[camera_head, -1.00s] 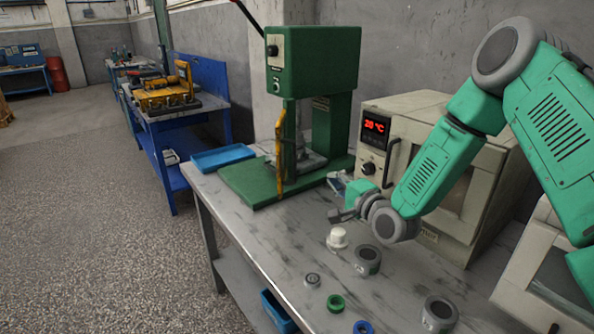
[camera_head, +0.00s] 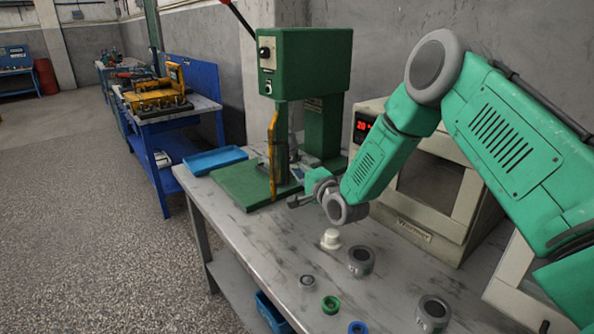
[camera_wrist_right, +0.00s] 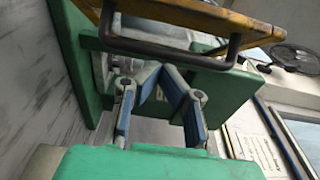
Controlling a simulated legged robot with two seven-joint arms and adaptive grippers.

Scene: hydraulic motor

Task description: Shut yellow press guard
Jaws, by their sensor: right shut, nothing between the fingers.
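The yellow press guard (camera_head: 273,150) shows as a narrow, nearly edge-on strip at the front of the green press (camera_head: 305,62). In the right wrist view the guard (camera_wrist_right: 185,14) crosses the top as a yellow frame, with a black bar handle (camera_wrist_right: 168,51) on it. My right gripper (camera_head: 294,202) is beside the press base, just right of the guard's lower end. In the wrist view its fingers (camera_wrist_right: 158,76) are shut and empty, close to the handle; I cannot tell whether they touch it. My left gripper is not in view.
A beige oven (camera_head: 430,180) stands right of the press, behind my right arm. A white part (camera_head: 330,239), grey rings (camera_head: 361,261) and a green ring (camera_head: 331,305) lie on the front of the table. A blue tray (camera_head: 215,160) is left of the press.

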